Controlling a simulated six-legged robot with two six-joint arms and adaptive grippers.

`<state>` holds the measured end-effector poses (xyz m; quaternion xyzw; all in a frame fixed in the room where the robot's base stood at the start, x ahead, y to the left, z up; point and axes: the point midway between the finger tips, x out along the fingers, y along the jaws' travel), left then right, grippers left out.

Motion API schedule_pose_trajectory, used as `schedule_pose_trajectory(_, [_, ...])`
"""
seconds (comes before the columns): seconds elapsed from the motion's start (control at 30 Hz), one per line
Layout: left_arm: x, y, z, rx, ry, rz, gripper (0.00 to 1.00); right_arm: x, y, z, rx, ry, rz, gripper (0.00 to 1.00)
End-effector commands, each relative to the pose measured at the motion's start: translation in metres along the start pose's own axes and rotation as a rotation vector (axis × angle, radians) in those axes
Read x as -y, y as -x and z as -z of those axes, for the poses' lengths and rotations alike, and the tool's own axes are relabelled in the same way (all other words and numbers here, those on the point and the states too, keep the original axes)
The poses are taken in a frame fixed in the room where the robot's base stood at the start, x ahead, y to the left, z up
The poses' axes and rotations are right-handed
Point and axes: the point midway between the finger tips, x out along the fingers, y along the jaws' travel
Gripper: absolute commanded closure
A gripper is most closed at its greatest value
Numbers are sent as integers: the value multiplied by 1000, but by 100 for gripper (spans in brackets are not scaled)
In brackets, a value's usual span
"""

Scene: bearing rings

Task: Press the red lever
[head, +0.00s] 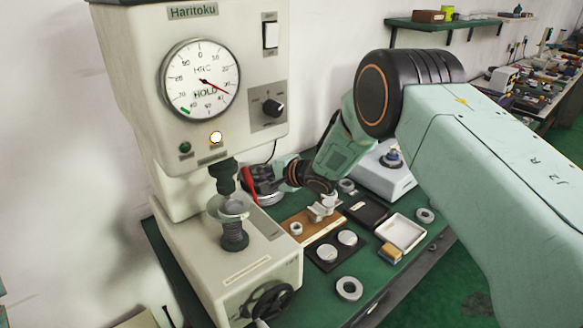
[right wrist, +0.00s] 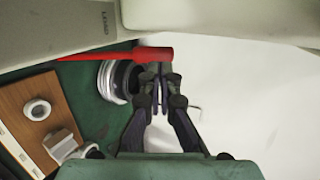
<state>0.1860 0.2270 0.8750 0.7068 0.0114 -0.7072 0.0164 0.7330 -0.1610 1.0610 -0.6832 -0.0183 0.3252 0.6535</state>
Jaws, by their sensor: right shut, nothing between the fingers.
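The red lever (head: 249,184) sticks out at the right side of the Haritoku hardness tester (head: 193,140), beside its column. In the right wrist view the red lever (right wrist: 120,54) runs across the top and its thick end lies just beyond my fingertips. My right gripper (head: 266,175) is at the lever in the head view, partly hidden by my own wrist. In the wrist view the right gripper (right wrist: 157,74) is shut and empty. Its tips overlap the lever's end in the picture; I cannot tell whether they touch. My left gripper is not in view.
A wooden board (head: 314,224) with metal parts, a black tray (head: 326,259) with discs, a white tray (head: 401,233) and a bearing ring (head: 349,289) lie on the green bench. A pale machine (head: 380,178) stands behind. A wall shelf (head: 440,25) is at the back.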

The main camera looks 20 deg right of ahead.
Motion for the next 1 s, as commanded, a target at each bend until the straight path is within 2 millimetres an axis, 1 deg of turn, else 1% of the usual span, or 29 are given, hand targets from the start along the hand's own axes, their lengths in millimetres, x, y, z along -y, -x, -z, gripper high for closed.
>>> schedule_pose_trajectory(0.03, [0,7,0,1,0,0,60,4,4,-1,0,-1,-1,100])
schedule_pose_trajectory(0.07, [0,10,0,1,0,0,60,5,6,-2,0,-1,-1,100])
schedule_pose_trajectory(0.27, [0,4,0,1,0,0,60,6,28,-2,-1,-3,0,100])
schedule_pose_trajectory(0.5, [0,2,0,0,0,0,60,10,63,-1,-3,-3,1,100])
schedule_pose_trajectory(0.7, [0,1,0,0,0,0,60,12,88,-2,-2,-2,0,100])
schedule_pose_trajectory(0.8, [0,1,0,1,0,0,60,12,96,-2,-1,-2,0,100])
schedule_pose_trajectory(1.0, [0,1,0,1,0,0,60,12,100,-2,0,0,-1,100])
